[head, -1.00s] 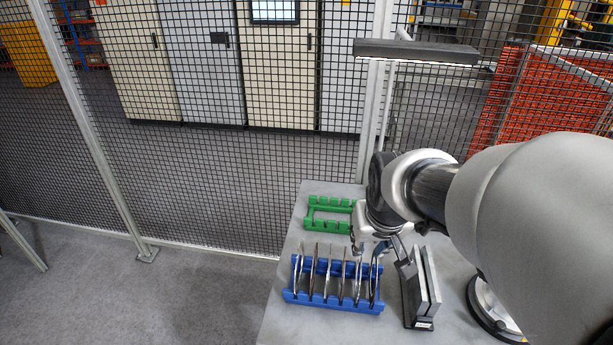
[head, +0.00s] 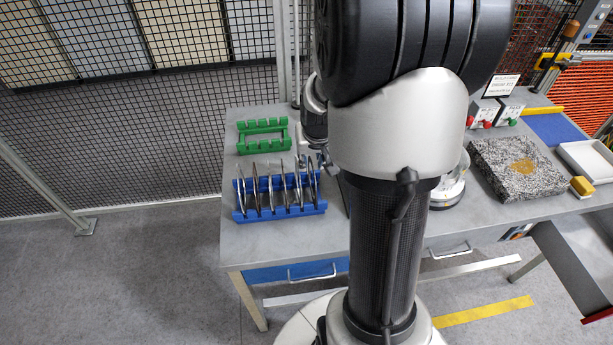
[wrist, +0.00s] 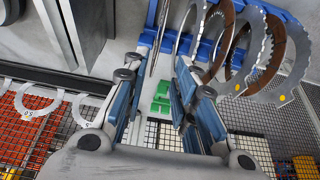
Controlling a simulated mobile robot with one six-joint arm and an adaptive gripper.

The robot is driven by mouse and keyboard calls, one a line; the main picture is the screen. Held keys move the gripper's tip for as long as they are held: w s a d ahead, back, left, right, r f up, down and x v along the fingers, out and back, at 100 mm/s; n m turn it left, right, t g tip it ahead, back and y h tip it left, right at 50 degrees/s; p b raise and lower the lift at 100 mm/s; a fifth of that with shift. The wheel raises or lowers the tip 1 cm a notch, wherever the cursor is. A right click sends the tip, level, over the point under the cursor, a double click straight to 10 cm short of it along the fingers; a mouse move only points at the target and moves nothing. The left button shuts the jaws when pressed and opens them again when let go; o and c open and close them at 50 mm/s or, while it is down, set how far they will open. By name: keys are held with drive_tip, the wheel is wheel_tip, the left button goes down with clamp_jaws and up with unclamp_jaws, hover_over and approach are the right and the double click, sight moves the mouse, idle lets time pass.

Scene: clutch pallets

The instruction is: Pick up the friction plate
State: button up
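Several thin ring plates stand upright on edge in a blue rack (head: 283,211) on the table. In the wrist view, brown-faced friction plates (wrist: 270,58) stand among grey toothed steel plates (wrist: 250,50) on the right. One plate (wrist: 158,42) is seen nearly edge-on, beyond and roughly in line with the gap between my fingers. My gripper (wrist: 160,72) is open, its blue-padded fingers apart, with no plate clearly held. In the head view it is mostly hidden behind my arm, near the right end of the blue rack.
An empty-looking green rack (head: 263,136) stands behind the blue one. A dark slotted block (wrist: 62,30) is left of my fingers in the wrist view. To the right are a speckled stone slab (head: 500,165), a yellow block (head: 582,186) and a white tray (head: 590,160). Mesh fencing (head: 130,150) stands behind.

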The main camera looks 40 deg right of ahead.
sight(312, 163)
drive_tip(key=x, duration=0.1)
drive_tip(key=b+x, duration=0.1)
drive_tip(key=x, duration=0.3)
drive_tip(key=shift+d+f, duration=0.15)
drive_tip(key=shift+d, duration=0.25)
drive_tip(key=shift+c, duration=0.2)
clamp_jaws()
